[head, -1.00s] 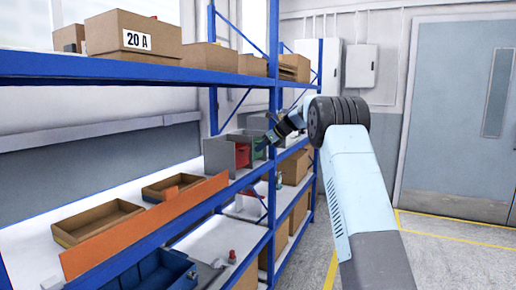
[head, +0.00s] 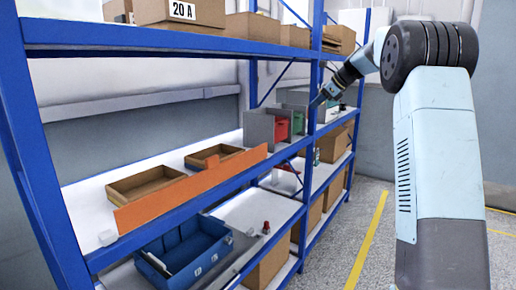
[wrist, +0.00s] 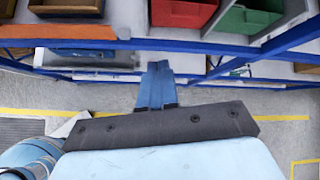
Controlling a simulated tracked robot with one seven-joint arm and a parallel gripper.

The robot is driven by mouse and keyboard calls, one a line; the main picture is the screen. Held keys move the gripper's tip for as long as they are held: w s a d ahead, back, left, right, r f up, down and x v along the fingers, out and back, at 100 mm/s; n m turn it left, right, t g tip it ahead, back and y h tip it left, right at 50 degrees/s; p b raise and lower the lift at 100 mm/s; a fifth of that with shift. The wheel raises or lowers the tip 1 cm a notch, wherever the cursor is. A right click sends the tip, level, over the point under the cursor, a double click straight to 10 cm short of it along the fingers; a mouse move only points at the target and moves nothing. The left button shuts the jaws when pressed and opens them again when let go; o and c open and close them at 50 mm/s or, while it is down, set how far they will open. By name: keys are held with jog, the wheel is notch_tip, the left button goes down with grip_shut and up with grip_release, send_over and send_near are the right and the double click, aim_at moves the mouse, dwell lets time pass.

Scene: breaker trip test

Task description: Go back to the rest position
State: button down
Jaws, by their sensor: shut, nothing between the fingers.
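My gripper (head: 323,98) is at the end of my raised arm, near the blue shelf post in the head view. It is up and to the right of the grey divided holder with the red bin (head: 281,130) and the green bin (head: 299,122). In the wrist view my gripper's fingers (wrist: 158,70) are together and empty. They point toward the front edge of the shelf, below the red bin (wrist: 184,12) and green bin (wrist: 240,18) in the picture. The fingertips are small in the head view.
The blue shelf rack (head: 200,208) fills the left and middle. An orange strip (head: 190,188) stands before two open cardboard trays (head: 145,185). A blue crate (head: 185,250) is on the lower shelf. Open floor (head: 375,200) lies right of the rack.

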jog(key=s+a+n+h, duration=0.15)
jog(key=s+n, duration=0.25)
jog(key=s, duration=0.6)
jog(key=s+a+r+n+h, duration=0.15)
jog(key=s+n, duration=0.25)
jog(key=s, duration=0.5)
jog(key=s+a+n+h, duration=0.1)
jog(key=s+a+n, duration=0.15)
jog(key=s, duration=0.75)
jog(key=s+d+f+n+h, duration=0.1)
jog(key=s+f+n, duration=0.5)
jog(key=s, duration=0.6)
jog(key=s+d+f+n+h, duration=0.1)
jog(key=s+f+n, duration=0.5)
jog(key=s, duration=0.6)
jog(key=shift+s+f+h, duration=0.35)
jog(key=shift+f+h, duration=0.05)
jog(key=shift+a, duration=0.15)
